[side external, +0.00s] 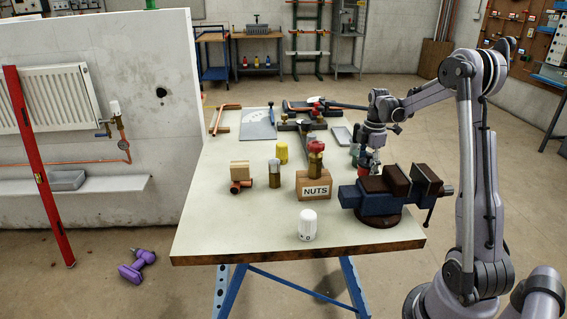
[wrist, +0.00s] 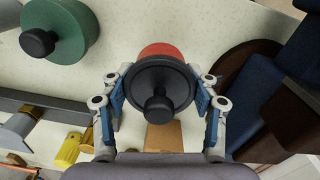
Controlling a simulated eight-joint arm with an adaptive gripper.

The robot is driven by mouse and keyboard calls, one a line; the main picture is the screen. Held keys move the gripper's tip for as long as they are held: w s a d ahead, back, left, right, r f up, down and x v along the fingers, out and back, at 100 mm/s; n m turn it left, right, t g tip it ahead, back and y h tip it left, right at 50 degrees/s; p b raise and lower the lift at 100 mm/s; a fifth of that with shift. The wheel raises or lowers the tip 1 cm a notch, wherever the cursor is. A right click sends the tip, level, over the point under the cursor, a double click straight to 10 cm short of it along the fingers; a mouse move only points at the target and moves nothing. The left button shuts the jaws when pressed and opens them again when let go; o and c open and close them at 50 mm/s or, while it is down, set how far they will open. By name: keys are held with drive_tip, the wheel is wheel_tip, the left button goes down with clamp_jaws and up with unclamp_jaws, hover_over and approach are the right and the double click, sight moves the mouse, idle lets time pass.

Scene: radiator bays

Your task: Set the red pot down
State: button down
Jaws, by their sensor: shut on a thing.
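The red pot (wrist: 157,49) has a black lid with a round black knob and sits between the two fingers of my gripper (wrist: 161,92) in the wrist view. The fingers are shut on it from both sides. In the side external view my gripper (side external: 369,160) points down over the right part of the workbench (side external: 240,215), behind the vise. The pot is mostly hidden there, so I cannot tell whether its base touches the bench top. A green pot (wrist: 70,52) with a black knob stands apart, at the upper left of the wrist view.
The blue and dark-red vise (side external: 380,198) is close in front of my gripper. The NUTS box (side external: 316,190) with a red-topped valve, a yellow cylinder (side external: 282,152) and a white thermostatic head (side external: 307,225) stand to the left. The front left of the bench is clear.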

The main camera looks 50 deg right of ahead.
sight(366, 174)
drive_tip(key=shift+f, duration=1.5)
drive_tip(key=shift+f, duration=0.15)
drive_tip(key=shift+c, duration=1.8)
unclamp_jaws()
